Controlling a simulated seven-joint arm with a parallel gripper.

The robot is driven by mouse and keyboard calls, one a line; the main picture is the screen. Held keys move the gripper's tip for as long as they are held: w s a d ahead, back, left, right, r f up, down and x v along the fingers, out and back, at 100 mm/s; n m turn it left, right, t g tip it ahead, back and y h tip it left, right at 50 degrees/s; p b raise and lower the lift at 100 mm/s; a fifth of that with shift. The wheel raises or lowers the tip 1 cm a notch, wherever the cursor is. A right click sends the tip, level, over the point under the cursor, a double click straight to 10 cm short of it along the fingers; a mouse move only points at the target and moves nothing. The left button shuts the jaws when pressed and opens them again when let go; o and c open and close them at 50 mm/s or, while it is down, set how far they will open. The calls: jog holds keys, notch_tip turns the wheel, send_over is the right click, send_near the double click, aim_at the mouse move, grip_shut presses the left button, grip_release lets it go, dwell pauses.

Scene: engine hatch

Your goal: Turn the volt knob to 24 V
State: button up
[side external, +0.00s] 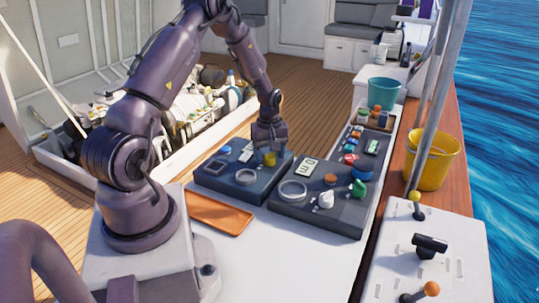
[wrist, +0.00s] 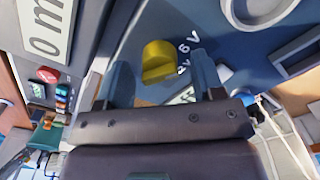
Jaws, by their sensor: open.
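The yellow volt knob (wrist: 159,62) sits on the dark blue panel (wrist: 222,65). White lettering with a "6" and a "V" shows beside it, partly covered; no 24 mark can be read. My gripper (wrist: 161,82) is open, with one finger on each side of the knob and a gap to each. In the side external view my gripper (side external: 268,146) points down over the knob (side external: 270,159), at the back right of the left panel (side external: 238,188). How deep the fingertips reach beside the knob cannot be told.
A second dark panel (side external: 340,222) with a ring, a white knob and a green knob stands close on the right. An orange tray (side external: 218,213) lies in front. The engine hatch (side external: 190,110) is open behind left. A yellow bucket (side external: 432,160) stands at the right.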

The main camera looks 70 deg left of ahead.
jog(key=shift+f, duration=0.35)
jog(key=c, duration=0.9)
